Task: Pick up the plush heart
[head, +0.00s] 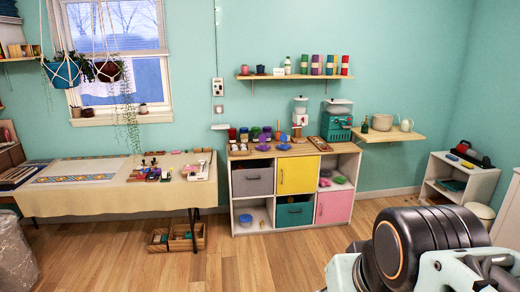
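I cannot make out a plush heart for certain; the likely small items are too small to tell. A pink item (325,182) and a green item (340,180) lie in the right open cubby of the cabinet (232,209). A purple item (263,147) is on the cabinet top. My arm fills the lower right corner, well in front of the cabinet. My gripper's fingers do not show.
A cloth-covered table (110,199) with small goods stands left, with wooden crates (186,237) beneath. A low white shelf (468,182) stands at right. A wall shelf (294,77) hangs above the cabinet. The wooden floor (220,268) in front of the cabinet is clear.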

